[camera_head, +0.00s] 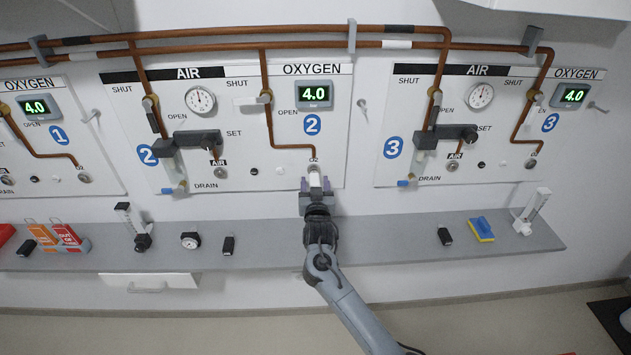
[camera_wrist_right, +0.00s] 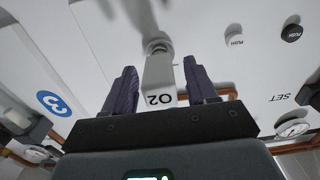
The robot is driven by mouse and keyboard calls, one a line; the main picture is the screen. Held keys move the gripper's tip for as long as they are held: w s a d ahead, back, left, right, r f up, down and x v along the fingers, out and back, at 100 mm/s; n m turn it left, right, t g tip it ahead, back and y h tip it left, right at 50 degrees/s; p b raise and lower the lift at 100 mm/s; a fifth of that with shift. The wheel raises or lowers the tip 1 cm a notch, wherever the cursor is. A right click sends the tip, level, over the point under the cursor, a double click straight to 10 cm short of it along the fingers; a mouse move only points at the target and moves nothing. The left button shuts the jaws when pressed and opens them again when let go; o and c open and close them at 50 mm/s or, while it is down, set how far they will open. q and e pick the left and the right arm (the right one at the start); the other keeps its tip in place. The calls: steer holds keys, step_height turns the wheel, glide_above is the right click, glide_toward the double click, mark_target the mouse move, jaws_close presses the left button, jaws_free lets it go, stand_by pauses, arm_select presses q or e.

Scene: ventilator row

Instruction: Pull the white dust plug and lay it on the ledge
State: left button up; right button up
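The white dust plug (camera_head: 314,180) sits at the O2 outlet of panel 2, below its O2 label. My right gripper (camera_head: 316,184) reaches up to it from below, one finger on each side. In the right wrist view a white block (camera_wrist_right: 160,80), seemingly the plug, shows between the dark ridged fingers of the right gripper (camera_wrist_right: 160,85), with O2 lettering at its lower end. Narrow gaps show on both sides, so the gripper appears open around it. The grey ledge (camera_head: 390,247) runs below the panels. My left gripper is not in view.
On the ledge stand a black block (camera_head: 228,245), a round gauge (camera_head: 190,241), a flowmeter (camera_head: 135,228), orange tags (camera_head: 66,236), another black block (camera_head: 445,236), a blue-yellow sponge (camera_head: 481,229) and a white flowmeter (camera_head: 531,212).

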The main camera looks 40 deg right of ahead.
jaws_close()
steer(key=shift+s+a, duration=0.1)
steer(key=shift+s, duration=0.05)
stand_by(0.4)
steer(key=shift+s+a+p, duration=0.3)
steer(key=shift+s+p, duration=0.1)
steer(key=shift+p, duration=0.15)
steer(key=shift+s+a+p, duration=0.25)
steer(key=shift+s+p, duration=0.05)
steer(key=shift+s, duration=0.05)
stand_by(0.4)
stand_by(0.4)
steer(key=p+v, duration=0.5)
steer(key=v, duration=0.2)
stand_by(1.1)
